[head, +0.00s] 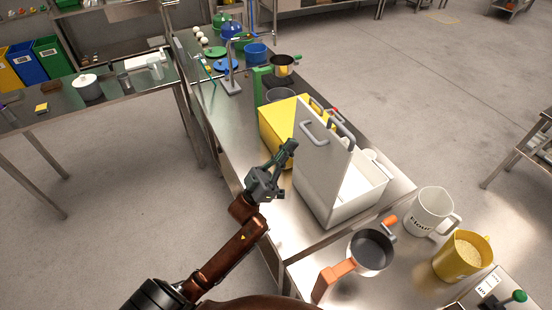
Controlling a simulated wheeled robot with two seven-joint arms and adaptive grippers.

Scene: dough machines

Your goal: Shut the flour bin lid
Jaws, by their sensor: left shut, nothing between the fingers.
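The white flour bin (350,205) stands on the steel table, its top open. Its pale grey lid (318,162) stands raised, nearly upright, on the bin's left side in the picture. A grey handle (313,133) shows on the lid. My left gripper (292,146) is shut and empty, just left of the lid and in front of the yellow box. I cannot tell whether its tips touch the lid. My right gripper is not in view.
A yellow box (275,135) stands behind the lid. A white jug marked Flour (430,212), a yellow jug (460,258) and a pot with orange handles (370,252) stand to the right and front. Pans and blue and green containers fill the far end.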

